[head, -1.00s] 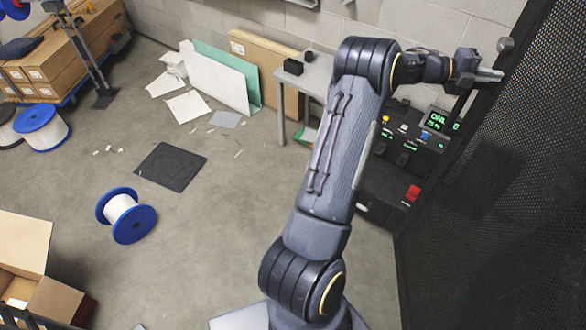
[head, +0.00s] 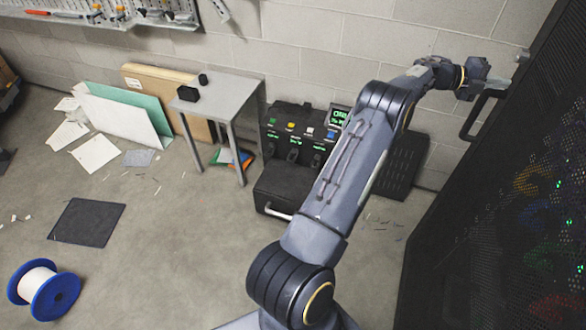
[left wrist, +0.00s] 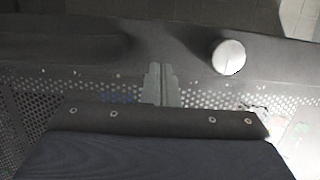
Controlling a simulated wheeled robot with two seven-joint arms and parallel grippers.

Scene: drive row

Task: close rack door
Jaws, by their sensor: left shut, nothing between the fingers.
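The rack door (head: 470,190) is a black perforated mesh panel at the right of the head view. A dark bar handle (head: 472,122) stands out from its near face, and a pale round knob (head: 522,54) sits near its upper edge. My left gripper (head: 497,86) is at the upper end of the handle, just below the knob; I cannot tell whether it touches the door. In the left wrist view its two fingers (left wrist: 160,85) are together and empty against the mesh, with the round knob (left wrist: 228,57) to their right. My right gripper is not in view.
Coloured cables (head: 540,180) and green lights show behind the mesh. A black power unit (head: 295,160) and a small grey table (head: 225,100) stand by the wall. A blue spool (head: 45,290) and a dark mat (head: 87,222) lie on the floor, which is otherwise mostly open.

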